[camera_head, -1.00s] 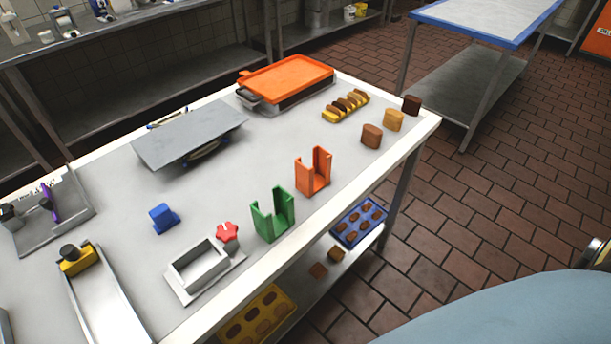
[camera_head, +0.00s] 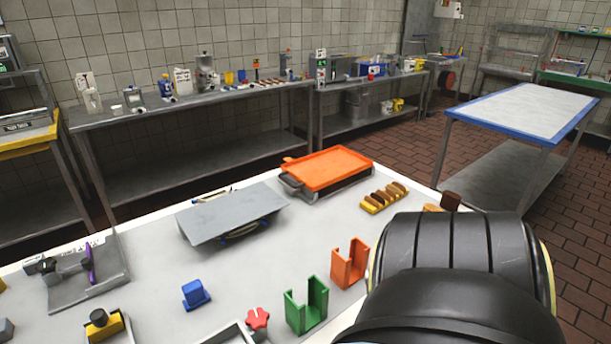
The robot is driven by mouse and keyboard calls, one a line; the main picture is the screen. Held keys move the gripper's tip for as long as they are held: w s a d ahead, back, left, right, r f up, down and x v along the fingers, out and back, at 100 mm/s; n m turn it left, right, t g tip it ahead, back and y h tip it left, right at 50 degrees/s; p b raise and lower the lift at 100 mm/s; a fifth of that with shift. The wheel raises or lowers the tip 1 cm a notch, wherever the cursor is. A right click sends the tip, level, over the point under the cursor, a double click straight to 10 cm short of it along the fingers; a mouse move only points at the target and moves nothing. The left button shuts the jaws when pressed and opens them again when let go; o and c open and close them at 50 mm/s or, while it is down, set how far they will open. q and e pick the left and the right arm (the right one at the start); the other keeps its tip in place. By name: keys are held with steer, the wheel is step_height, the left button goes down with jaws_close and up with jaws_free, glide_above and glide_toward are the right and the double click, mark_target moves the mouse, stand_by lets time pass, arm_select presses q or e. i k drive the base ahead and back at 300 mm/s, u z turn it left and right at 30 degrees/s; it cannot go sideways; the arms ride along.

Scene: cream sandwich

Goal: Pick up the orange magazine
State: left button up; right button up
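The orange magazine (camera_head: 349,264) is an upright, open-fronted holder on the white table (camera_head: 150,240), right of centre in the head view. It stands just behind and to the right of a similar green holder (camera_head: 307,305). It looks empty. A thick black part of my own arm fills the lower right, close beside the magazine in the picture, and hides the table's right end. Neither of my grippers is in view, so their fingers cannot be seen.
An orange-topped tray (camera_head: 328,168) and a row of brown and yellow pieces (camera_head: 384,198) lie behind the magazine. A tilted grey plate (camera_head: 232,212), a blue block (camera_head: 196,294) and a red knob (camera_head: 258,319) are to its left. A blue-edged table (camera_head: 525,110) stands at the right.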

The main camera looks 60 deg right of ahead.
mark_target(344, 273)
steer(key=u, duration=0.05)
steer(key=k, duration=0.7)
steer(key=z, duration=1.1)
steer(key=i, duration=0.5)
